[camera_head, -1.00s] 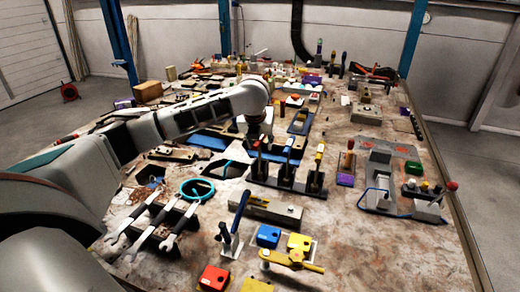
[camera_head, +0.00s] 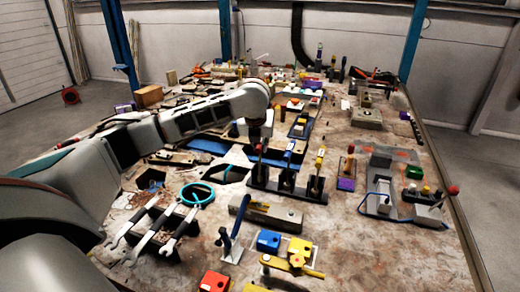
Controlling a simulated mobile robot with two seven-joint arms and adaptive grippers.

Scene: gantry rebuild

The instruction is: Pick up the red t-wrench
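A dark stand (camera_head: 286,188) in the middle of the table holds three upright tools in a row, with red, blue and yellow upper parts. The leftmost, with the red part, looks like the red t-wrench (camera_head: 258,160). My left arm reaches in from the left, and its gripper (camera_head: 257,138) points down at the top of this tool. The fingers are small and dark against the tool and stand, so I cannot tell whether they touch it or are closed. My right gripper is not in view.
Left of the stand are a teal ring (camera_head: 197,193) and a rack with several open-end wrenches (camera_head: 160,232). In front are a blue-handled tool (camera_head: 235,228), a blue block (camera_head: 268,241) and a yellow lever (camera_head: 292,264). The right front of the table is mostly bare.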

